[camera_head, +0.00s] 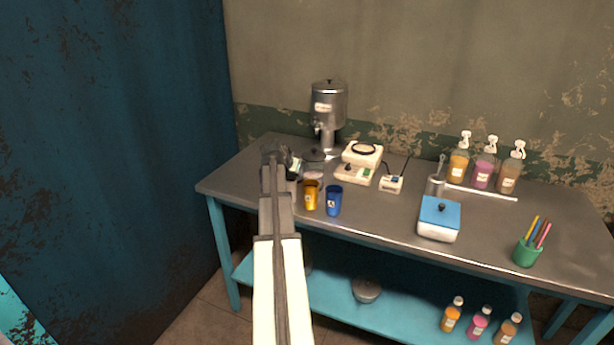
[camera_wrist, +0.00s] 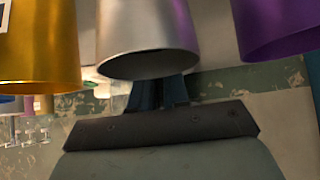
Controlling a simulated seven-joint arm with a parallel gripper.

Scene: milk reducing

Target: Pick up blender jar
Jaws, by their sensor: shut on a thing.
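My gripper (camera_wrist: 160,92) is at the left end of the metal table in the head view (camera_head: 273,157), at the tip of my arm. In the wrist view its dark fingers are shut at the silver, open-mouthed metal vessel (camera_wrist: 148,35), whose rim hides the fingertips. This vessel may be the blender jar. A gold cup (camera_wrist: 40,50) and a purple cup (camera_wrist: 275,25) stand on either side of it, apart from it. In the head view my arm hides the silver vessel. A white appliance base (camera_head: 355,175) sits to the right of my gripper.
A gold cup (camera_head: 311,195) and a blue cup (camera_head: 333,201) stand near the table's (camera_head: 380,220) front edge, close to my arm. A steel dispenser (camera_head: 328,105) stands behind. Pump bottles (camera_head: 484,170), a blue-lidded box (camera_head: 439,218) and a pencil cup (camera_head: 526,254) are to the right.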

